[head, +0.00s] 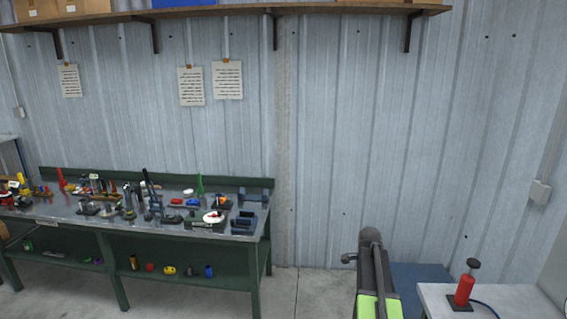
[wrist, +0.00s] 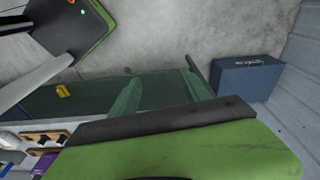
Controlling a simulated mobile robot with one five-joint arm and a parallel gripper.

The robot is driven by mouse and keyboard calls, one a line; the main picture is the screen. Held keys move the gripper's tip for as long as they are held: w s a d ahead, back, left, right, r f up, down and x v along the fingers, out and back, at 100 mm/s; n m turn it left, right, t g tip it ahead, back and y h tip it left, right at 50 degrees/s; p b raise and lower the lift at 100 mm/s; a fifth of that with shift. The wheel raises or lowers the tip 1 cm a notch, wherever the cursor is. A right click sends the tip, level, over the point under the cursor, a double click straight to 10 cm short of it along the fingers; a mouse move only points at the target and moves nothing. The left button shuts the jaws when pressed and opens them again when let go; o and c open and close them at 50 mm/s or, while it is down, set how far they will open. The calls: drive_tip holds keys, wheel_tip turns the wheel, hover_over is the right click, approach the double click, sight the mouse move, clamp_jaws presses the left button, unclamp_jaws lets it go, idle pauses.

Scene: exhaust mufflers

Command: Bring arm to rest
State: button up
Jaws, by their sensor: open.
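My arm (head: 375,275), black with bright green sides, stands upright at the bottom of the head view, right of the green workbench. Its dark rounded upper end is in front of the bare wall and touches nothing I can see. In the wrist view a broad green and black part of my gripper (wrist: 165,140) fills the bottom edge. The jaws are open and nothing shows between them; the fingertips are not clearly seen.
The green workbench (head: 140,222) at left carries many small parts. A white table (head: 520,296) with a red cylinder (head: 463,287) stands at right. A blue box (wrist: 247,78) is on the floor by the wall. Floor (head: 305,290) between workbench and arm is clear.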

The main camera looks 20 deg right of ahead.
drive_tip(key=w+a+f+n+b, duration=0.2)
drive_tip(key=a+f+n, duration=0.1)
drive_tip(key=a, duration=0.6)
drive_tip(key=w+a+f+n+b, duration=0.2)
drive_tip(key=a+n, duration=0.1)
drive_tip(key=a, duration=0.7)
drive_tip(key=w+a+f+n+b, duration=0.2)
drive_tip(key=a+f+n+b, duration=0.1)
drive_tip(key=a, duration=0.6)
drive_tip(key=s+a+f+n+b, duration=0.1)
drive_tip(key=s+a+n, duration=0.2)
drive_tip(key=a+n, duration=0.3)
drive_tip(key=s+a+f+n+y, duration=0.1)
drive_tip(key=s+a+n, duration=0.2)
drive_tip(key=a+n, duration=0.4)
drive_tip(key=shift+s+a+f+n+t+b, duration=0.2)
drive_tip(key=shift+a+f+n+t+b, duration=0.1)
drive_tip(key=shift+a+b, duration=0.1)
drive_tip(key=shift+d, duration=0.1)
